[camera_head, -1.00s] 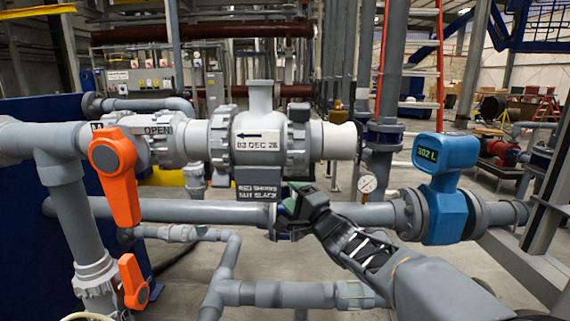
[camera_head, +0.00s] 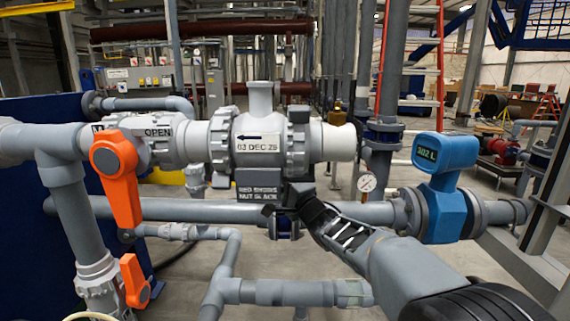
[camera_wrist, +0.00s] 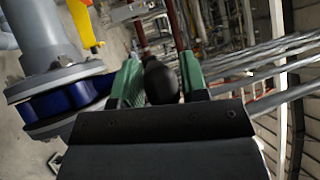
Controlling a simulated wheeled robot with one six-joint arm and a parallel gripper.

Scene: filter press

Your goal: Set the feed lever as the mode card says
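A large orange lever (camera_head: 122,185) hangs almost straight down from its hub on the grey valve at left. The valve's label (camera_head: 158,132) reads OPEN. A small orange lever (camera_head: 133,280) sits tilted on the pipe below. No readable mode card shows, and I cannot tell which handle is the feed lever. My gripper (camera_head: 284,200) is at the horizontal pipe, just below the dark plate, right of both orange levers. In the wrist view its green fingers (camera_wrist: 157,80) stand apart with a black ball knob (camera_wrist: 161,84) between them; a firm grip is not evident.
The grey union (camera_head: 270,145) with an arrow tag dated 03 DEC is above my gripper. The dark plate (camera_head: 258,187) reads RED SHOWS NUT SLACK. Lower pipes (camera_head: 285,292) cross in front.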

